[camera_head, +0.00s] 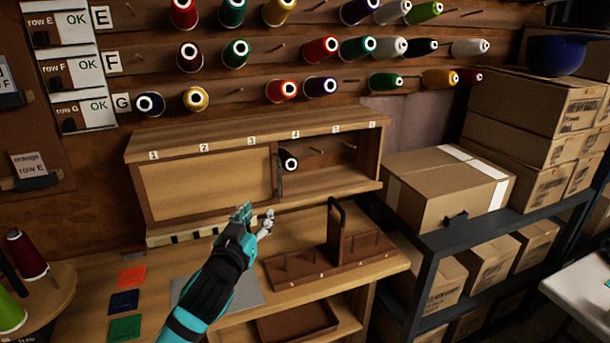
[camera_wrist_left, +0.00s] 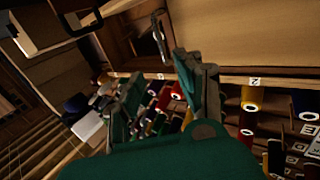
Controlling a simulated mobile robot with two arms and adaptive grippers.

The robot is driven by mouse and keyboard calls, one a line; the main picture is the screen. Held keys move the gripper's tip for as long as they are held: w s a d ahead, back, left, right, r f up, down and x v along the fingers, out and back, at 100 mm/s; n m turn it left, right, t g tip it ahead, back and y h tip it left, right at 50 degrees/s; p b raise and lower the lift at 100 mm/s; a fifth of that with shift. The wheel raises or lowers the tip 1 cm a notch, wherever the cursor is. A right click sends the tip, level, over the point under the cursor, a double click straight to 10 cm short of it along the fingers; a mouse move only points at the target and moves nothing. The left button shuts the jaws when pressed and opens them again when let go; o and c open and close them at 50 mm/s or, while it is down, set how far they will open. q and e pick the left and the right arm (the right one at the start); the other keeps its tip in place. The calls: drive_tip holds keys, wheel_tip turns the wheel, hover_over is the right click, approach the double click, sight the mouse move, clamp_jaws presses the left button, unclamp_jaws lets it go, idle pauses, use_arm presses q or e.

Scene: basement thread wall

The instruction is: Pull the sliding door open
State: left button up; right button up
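The sliding door (camera_head: 205,183) is a light wood panel covering the left part of the wall cabinet (camera_head: 255,135). A dark upright handle (camera_head: 279,175) sits at its right edge. Right of the handle the cabinet is open and shows a dark spool (camera_head: 289,161) and bare pegs. My left gripper (camera_head: 255,216) is below and left of the handle, in front of the cabinet, apart from it. In the left wrist view its fingers (camera_wrist_left: 160,95) are spread with nothing between them. The handle (camera_wrist_left: 160,38) and door (camera_wrist_left: 225,38) appear beyond them. My right gripper is not seen.
A wooden peg rack (camera_head: 335,258) with a tall dark handle stands on the bench right of my left gripper. A cardboard box (camera_head: 450,185) on a dark shelf is right of the cabinet. Thread spools (camera_head: 320,87) line the wall above. Coloured cards (camera_head: 125,302) lie on the bench.

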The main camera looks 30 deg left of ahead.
sight(279, 179)
use_arm(q)
drive_tip(key=p+x, duration=0.1)
drive_tip(key=x, duration=1)
drive_tip(key=p+x, duration=0.1)
drive_tip(key=x, duration=0.5)
drive_tip(key=shift+w+r+p, duration=0.15)
drive_tip(key=shift+r+p, duration=0.15)
drive_tip(key=shift+r, duration=0.1)
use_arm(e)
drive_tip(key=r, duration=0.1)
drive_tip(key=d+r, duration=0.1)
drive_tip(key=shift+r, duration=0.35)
use_arm(q)
clamp_jaws()
drive_tip(key=shift+w+f, duration=0.1)
drive_tip(key=shift+f, duration=0.1)
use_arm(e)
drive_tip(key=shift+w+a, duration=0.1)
